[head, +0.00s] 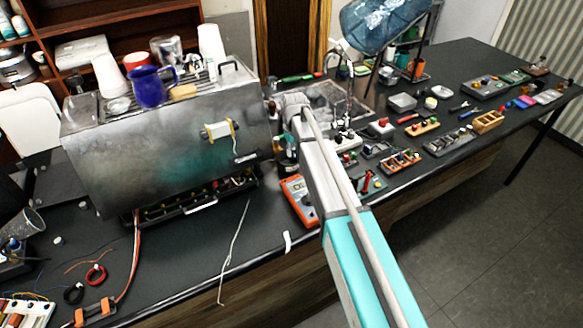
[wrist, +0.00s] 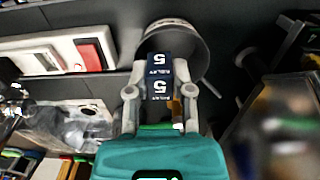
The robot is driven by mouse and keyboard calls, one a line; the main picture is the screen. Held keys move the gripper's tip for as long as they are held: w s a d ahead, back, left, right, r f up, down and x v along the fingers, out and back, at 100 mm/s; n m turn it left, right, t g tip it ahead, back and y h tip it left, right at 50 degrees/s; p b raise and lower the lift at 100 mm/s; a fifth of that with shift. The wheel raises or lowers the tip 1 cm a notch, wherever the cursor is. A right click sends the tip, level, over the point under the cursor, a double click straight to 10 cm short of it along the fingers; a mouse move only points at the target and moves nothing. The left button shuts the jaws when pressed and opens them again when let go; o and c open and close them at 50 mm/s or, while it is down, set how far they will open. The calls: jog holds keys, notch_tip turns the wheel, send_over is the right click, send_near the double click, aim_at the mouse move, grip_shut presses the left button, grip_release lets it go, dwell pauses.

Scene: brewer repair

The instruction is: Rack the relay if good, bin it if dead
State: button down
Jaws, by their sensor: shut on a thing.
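In the wrist view my gripper (wrist: 165,82) is shut on a dark blue relay (wrist: 158,91), held between its pale fingers. White "5" markings and small lettering show on the relay. A round grey container (wrist: 200,47) with a pale rim lies just beyond the relay in the picture; I cannot tell whether the relay is over its opening or inside it. In the head view my arm reaches over the bench, and its own links hide the fingers and the relay. I cannot pick out the rack with certainty.
A large metal brewer (head: 165,135) stands on the dark bench left of my arm. An orange multimeter (head: 297,197) lies close beside my arm. Several small trays and parts crowd the bench to the right. A white panel with a red switch (wrist: 90,56) is left of my gripper.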

jog(key=shift+f+b, duration=0.35)
jog(key=shift+f, duration=0.25)
jog(key=shift+c, duration=2.1)
grip_release()
jog(key=shift+r, duration=0.1)
